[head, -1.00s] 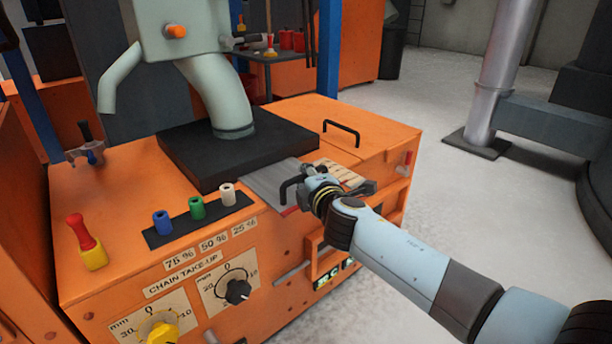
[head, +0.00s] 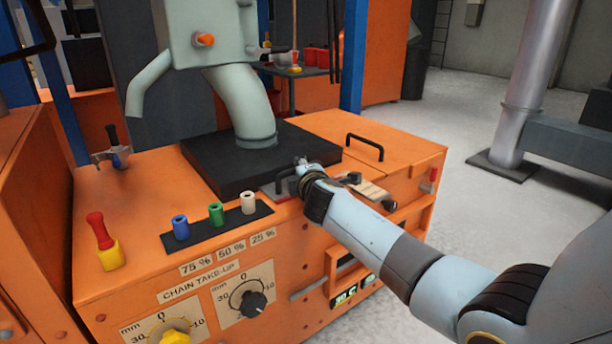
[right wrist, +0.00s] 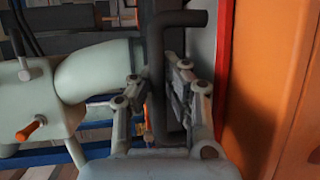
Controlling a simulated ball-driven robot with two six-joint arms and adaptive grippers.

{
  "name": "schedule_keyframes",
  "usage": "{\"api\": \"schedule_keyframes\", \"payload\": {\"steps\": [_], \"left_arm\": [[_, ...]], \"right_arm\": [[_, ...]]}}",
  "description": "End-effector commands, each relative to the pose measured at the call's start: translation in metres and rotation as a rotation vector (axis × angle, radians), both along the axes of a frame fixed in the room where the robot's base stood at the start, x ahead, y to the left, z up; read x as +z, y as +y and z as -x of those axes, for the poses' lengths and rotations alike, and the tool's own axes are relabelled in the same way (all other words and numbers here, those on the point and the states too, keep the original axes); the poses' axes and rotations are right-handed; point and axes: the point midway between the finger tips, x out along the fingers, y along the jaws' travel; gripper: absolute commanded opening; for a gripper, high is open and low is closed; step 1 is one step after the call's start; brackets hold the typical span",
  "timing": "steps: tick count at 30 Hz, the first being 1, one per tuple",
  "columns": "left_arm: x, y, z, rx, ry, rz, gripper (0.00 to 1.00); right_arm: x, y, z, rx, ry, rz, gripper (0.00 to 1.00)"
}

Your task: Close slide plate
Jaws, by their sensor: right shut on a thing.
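The slide plate (head: 290,188) is a thin grey plate at the front edge of the black block (head: 232,178) on the orange cabinet; only a small part of it shows there. Its dark handle (head: 282,181) stands at its front. My right gripper (head: 300,172) is shut on this handle, and the fingers partly hide the plate. In the right wrist view the dark bar of the handle (right wrist: 158,75) runs between the fingers (right wrist: 160,105), with a grey, red-edged surface beside it. My left gripper is not in view.
A pale green spout (head: 242,105) comes down onto the black block. Blue, green and white pegs (head: 216,213) stand in a rack at the left. A second black handle (head: 365,145) is on the cabinet top at the right. A red and yellow lever (head: 103,240) stands at the left.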

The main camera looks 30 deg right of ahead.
Motion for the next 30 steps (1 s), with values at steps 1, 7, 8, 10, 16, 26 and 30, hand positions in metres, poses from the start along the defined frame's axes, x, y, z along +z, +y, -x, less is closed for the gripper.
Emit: {"api": "schedule_keyframes", "payload": {"steps": [1, 7, 8, 10, 16, 26, 30], "left_arm": [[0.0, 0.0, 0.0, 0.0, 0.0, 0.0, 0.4], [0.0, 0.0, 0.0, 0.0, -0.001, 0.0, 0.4], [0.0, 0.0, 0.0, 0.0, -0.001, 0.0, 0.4], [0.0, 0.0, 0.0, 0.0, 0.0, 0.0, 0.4], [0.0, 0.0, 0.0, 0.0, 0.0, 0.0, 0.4], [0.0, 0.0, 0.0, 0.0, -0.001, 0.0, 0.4], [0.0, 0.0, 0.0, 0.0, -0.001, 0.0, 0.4]], "right_arm": [[0.003, 0.001, -0.001, 0.004, -0.004, 0.003, 0.0], [0.003, 0.001, -0.001, 0.003, -0.004, 0.002, 0.14], [0.003, 0.001, -0.001, 0.003, -0.004, 0.002, 0.18], [0.002, 0.001, 0.0, 0.003, -0.003, 0.002, 0.27], [0.002, 0.001, 0.0, 0.002, -0.003, 0.001, 0.37], [0.003, 0.007, 0.019, 0.002, -0.002, -0.001, 0.37], [0.009, 0.016, 0.048, 0.002, -0.001, 0.0, 0.37]]}}
